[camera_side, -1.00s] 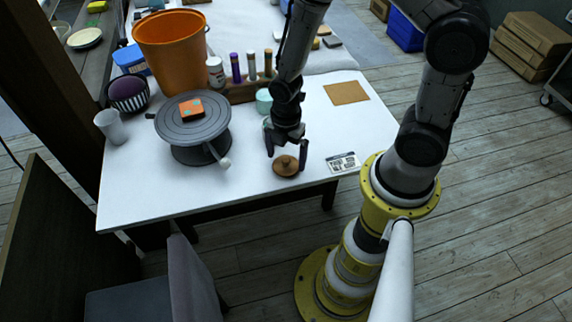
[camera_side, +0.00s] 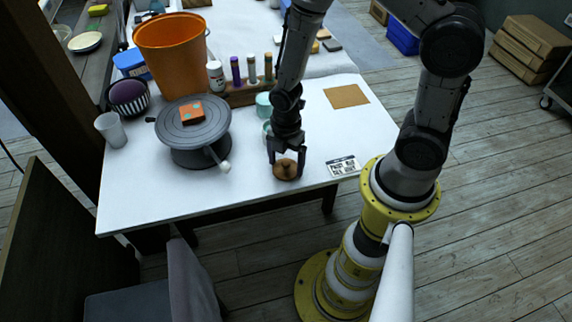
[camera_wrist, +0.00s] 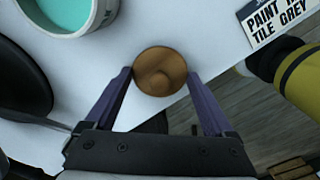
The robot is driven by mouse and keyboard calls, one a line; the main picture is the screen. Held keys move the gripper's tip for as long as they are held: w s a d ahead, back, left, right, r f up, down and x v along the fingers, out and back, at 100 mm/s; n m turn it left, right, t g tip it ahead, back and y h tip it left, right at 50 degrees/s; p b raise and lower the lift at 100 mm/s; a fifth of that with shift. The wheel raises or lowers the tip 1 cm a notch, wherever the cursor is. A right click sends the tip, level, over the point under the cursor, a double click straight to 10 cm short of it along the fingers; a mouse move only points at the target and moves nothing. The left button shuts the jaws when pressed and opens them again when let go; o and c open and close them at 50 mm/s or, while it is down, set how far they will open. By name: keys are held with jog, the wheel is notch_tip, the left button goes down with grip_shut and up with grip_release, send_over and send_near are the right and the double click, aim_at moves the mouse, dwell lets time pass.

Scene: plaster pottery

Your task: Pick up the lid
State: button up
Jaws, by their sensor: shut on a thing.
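The lid (camera_side: 286,171) is a round brown disc with a small knob, near the front edge of the white table. My gripper (camera_side: 286,161) points down over it, with a finger on each side of it. In the wrist view the lid (camera_wrist: 160,72) sits between the two purple fingertips of my gripper (camera_wrist: 159,74), which is shut on it. The lid looks about level. I cannot tell whether its underside touches the table.
A grey turntable (camera_side: 193,125) with an orange block stands left of the lid. A teal-rimmed pot (camera_side: 264,104) is close behind my gripper. A printed card (camera_side: 343,166) lies to the right, and a tan square (camera_side: 346,96) lies farther back. The table front edge is near.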

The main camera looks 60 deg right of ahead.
jog(key=shift+r, duration=0.4)
notch_tip(320, 180, up, 3)
jog(key=shift+f, duration=0.2)
jog(key=s+r, duration=1)
jog(key=s, duration=0.4)
notch_tip(320, 180, up, 3)
jog(key=n, duration=0.2)
send_over(286, 162)
jog(key=w+d, duration=0.1)
jog(key=d, duration=0.2)
jog(key=w+d+f, duration=0.1)
jog(key=w+d, duration=0.2)
jog(key=w, duration=0.4)
jog(key=shift+m, duration=0.5)
jog(key=shift+w+d+f, duration=0.1)
jog(key=shift+d+f, duration=0.2)
jog(key=shift+f, duration=1.2)
jog(key=shift+w+d+f, duration=0.1)
jog(key=shift+d+f, duration=0.25)
jog(key=shift+f, duration=1.2)
jog(key=shift+d+f, duration=0.3)
jog(key=shift+f, duration=1.2)
jog(key=shift+f, duration=0.2)
